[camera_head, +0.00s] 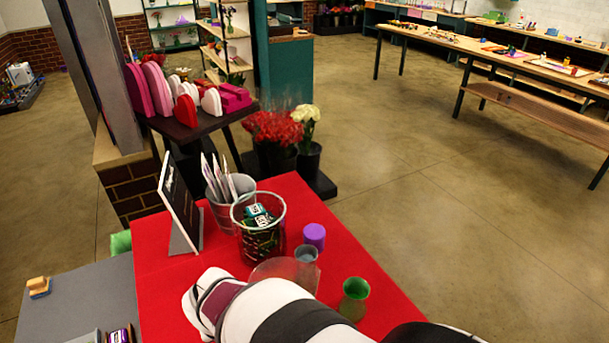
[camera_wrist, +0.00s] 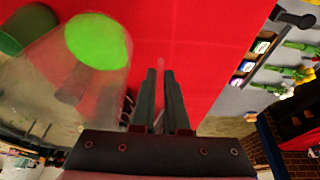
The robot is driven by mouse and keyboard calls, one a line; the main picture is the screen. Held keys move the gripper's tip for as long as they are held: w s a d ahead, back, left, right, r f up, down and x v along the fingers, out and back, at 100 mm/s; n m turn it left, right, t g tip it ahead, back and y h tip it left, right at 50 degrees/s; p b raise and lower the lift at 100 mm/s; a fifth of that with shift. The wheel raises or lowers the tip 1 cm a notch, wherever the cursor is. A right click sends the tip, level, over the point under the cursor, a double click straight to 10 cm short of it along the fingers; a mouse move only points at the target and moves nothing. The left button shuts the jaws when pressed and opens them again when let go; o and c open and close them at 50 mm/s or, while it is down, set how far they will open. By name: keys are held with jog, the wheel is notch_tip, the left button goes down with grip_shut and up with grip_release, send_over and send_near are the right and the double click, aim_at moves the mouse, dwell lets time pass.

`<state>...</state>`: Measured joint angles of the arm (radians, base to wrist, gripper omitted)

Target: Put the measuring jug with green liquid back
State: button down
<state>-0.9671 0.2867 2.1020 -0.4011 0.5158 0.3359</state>
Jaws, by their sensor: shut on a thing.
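The measuring jug is clear, with bright green liquid (camera_wrist: 97,40) inside, at the left of the wrist view. Its clear wall (camera_wrist: 55,75) is beside my gripper (camera_wrist: 163,75). The two dark fingers are close together, shut on a faint, see-through part of the jug, likely its handle. In the head view, a clear rounded shape at the arm's upper edge looks like the jug (camera_head: 283,270). My white and black arm hides its lower part and my gripper there. I cannot tell whether the jug touches the red table (camera_head: 370,262).
A green cup (camera_head: 354,298) stands right of the jug, with a grey-blue cup (camera_head: 306,268) and purple cup (camera_head: 314,236) close behind. A wire bucket (camera_head: 259,228), a bucket of cards (camera_head: 229,190) and a black sign (camera_head: 179,206) stand farther back. Red cloth is bare toward the right edge.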

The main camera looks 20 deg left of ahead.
jog(key=shift+s+a+f, duration=0.75)
jog(key=shift+a+f, duration=0.5)
jog(key=shift+f, duration=0.3)
jog(key=shift+s+a+f, duration=0.8)
jog(key=shift+a+f, duration=0.5)
jog(key=shift+f, duration=0.3)
jog(key=shift+s+a+f, duration=0.75)
jog(key=shift+a+f, duration=0.5)
jog(key=shift+f, duration=0.3)
jog(key=c, duration=0.9)
grip_release()
jog(key=shift+f, duration=0.1)
